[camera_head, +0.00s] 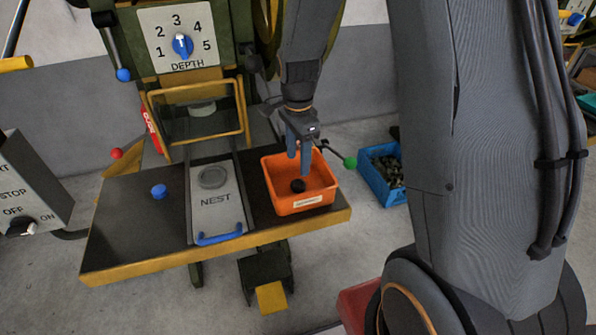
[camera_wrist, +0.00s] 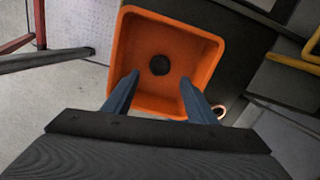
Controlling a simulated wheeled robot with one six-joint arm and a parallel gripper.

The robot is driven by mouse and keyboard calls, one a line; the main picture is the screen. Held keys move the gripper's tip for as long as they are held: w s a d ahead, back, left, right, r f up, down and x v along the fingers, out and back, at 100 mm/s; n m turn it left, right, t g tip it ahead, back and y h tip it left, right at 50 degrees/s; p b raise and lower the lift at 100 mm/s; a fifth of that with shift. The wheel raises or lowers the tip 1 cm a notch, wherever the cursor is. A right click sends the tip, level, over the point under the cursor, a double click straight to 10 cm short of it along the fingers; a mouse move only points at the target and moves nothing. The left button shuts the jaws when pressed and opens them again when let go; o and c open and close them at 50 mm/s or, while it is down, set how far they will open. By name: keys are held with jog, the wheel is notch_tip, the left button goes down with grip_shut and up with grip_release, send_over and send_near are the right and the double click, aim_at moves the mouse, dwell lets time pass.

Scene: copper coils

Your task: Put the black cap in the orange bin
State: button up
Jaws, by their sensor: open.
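The orange bin (camera_head: 277,181) stands on the right part of the machine table. The black cap (camera_head: 298,186) lies inside it on the bin floor. My gripper (camera_head: 299,165) is above the bin, pointing down, with its blue fingers apart and nothing between them. In the wrist view the orange bin (camera_wrist: 203,55) fills the upper middle, with the black cap (camera_wrist: 160,65) near the middle of its floor. My gripper (camera_wrist: 160,88) shows there with its fingertips spread over the bin's near part, apart from the cap.
The NEST slide (camera_head: 217,200) with a blue handle is left of the bin. A blue knob (camera_head: 159,191) stands on the table's left part. A green-tipped lever (camera_head: 349,162) reaches out behind the bin at right. A blue crate (camera_head: 378,177) with dark pieces is on the floor.

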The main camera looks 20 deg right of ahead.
jog(key=s+r+n, duration=0.3)
jog(key=s+n, duration=0.5)
jog(key=s+r+n, duration=0.3)
jog(key=s+n, duration=0.5)
jog(key=s, duration=0.1)
jog(key=shift+s+r, duration=0.15)
jog(key=shift+r, duration=0.05)
